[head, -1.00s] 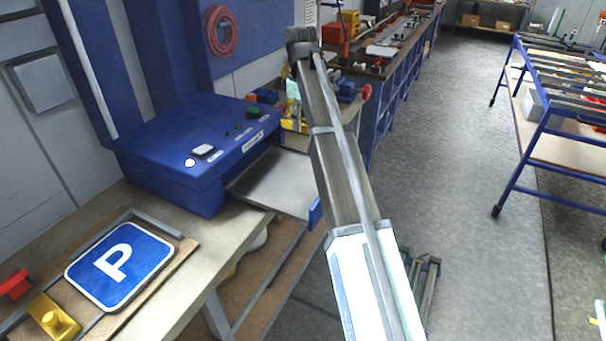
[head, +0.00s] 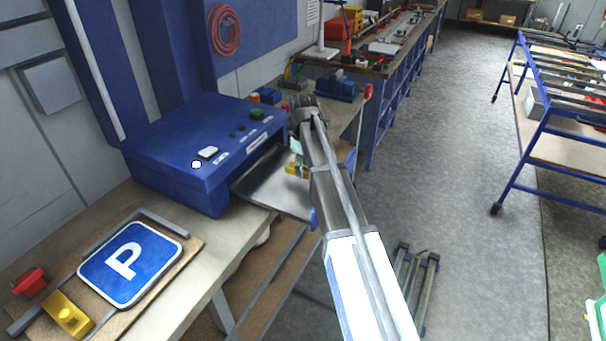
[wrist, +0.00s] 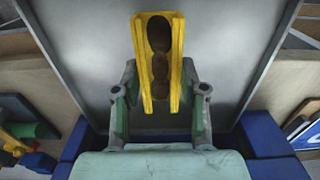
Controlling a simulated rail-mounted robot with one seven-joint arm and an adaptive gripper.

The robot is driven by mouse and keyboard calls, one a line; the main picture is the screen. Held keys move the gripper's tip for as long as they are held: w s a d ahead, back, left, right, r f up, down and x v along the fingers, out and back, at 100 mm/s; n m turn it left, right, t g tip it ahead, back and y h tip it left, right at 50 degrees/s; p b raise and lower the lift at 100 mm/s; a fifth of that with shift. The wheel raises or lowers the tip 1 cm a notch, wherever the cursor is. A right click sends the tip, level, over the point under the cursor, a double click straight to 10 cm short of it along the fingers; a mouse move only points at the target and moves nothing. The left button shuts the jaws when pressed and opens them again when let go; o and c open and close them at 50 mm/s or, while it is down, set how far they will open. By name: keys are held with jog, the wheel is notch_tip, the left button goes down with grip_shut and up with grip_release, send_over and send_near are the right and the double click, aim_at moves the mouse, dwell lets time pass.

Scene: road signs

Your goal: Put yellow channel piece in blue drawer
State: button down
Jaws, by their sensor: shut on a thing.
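The yellow channel piece (wrist: 178,60) is held between the fingers of my gripper (wrist: 160,88), with its hollow side facing the wrist camera. In the head view the yellow piece (head: 296,171) shows just left of my arm, in line with the drawer's tray. The blue drawer (head: 268,192) is pulled out of the blue machine, with a flat grey tray and a blue front. In the wrist view the drawer's grey tray (wrist: 90,40) lies behind the piece. I cannot tell whether the piece touches it. My gripper's fingers are mostly hidden in the head view.
The blue machine (head: 200,150) stands on the workbench left of the drawer. Blue items (head: 340,85) sit on the bench behind. Open floor lies to the right.

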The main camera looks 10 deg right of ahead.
jog(key=shift+f+p, duration=0.45)
jog(key=shift+f, duration=1.35)
jog(key=c, duration=0.6)
grip_release()
jog(key=shift+f, duration=0.1)
jog(key=shift+c, duration=0.2)
notch_tip(320, 180, up, 12)
jog(key=b, duration=0.4)
